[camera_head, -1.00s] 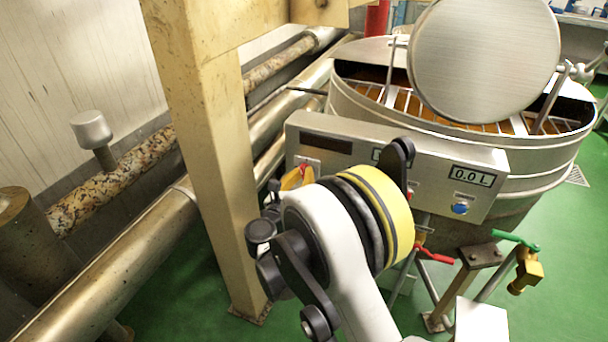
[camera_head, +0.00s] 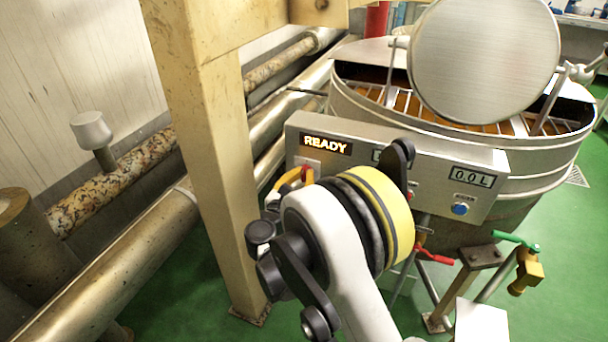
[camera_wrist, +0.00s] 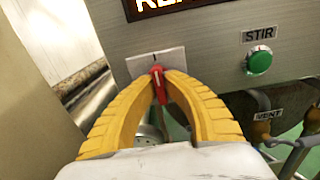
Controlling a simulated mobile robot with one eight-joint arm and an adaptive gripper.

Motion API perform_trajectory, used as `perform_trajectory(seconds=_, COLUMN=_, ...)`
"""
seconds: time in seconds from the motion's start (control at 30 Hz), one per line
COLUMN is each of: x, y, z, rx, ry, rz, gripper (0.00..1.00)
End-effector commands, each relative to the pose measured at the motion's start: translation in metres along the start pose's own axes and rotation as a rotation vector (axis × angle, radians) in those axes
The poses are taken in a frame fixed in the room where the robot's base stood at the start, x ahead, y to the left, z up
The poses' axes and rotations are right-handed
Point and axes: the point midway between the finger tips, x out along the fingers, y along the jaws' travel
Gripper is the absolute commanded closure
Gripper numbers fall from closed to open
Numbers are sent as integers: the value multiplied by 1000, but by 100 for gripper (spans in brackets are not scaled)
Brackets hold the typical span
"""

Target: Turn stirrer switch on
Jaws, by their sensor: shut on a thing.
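The control box (camera_head: 440,165) is a grey metal panel on the front of the kettle (camera_head: 350,105). In the wrist view, a red rotary switch (camera_wrist: 157,72) sits on a pale plate at the panel's lower left. My gripper (camera_wrist: 160,84) has yellow fingers shut on this red switch. A green button (camera_wrist: 259,61) under a STIR label is to the right, apart from my fingers. In the head view, a display (camera_head: 325,145) on the panel reads READY. My arm hides the middle of the panel and most of my gripper there.
A beige post (camera_head: 215,150) stands close to the left of my arm. Pipes (camera_head: 130,260) run along the wall. A red-handled valve (camera_head: 435,257) and a green-handled valve (camera_head: 515,240) are below the panel. A blue button (camera_head: 460,209) is at the panel's right.

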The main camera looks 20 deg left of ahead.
Motion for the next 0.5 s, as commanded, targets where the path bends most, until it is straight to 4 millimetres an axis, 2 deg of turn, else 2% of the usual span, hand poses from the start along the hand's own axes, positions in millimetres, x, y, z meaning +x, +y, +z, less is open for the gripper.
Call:
perform_trajectory(seconds=0.1, x=0, y=0, z=1, rx=-1, ry=-1, rz=1, gripper=100)
perform_trajectory(seconds=0.13, x=0, y=0, z=1, rx=-1, ry=-1, rz=1, gripper=87)
perform_trajectory(seconds=0.2, x=0, y=0, z=1, rx=-1, ry=-1, rz=1, gripper=67)
perform_trajectory(seconds=0.5, x=-1, y=0, z=0, rx=-1, ry=0, rz=0, gripper=67)
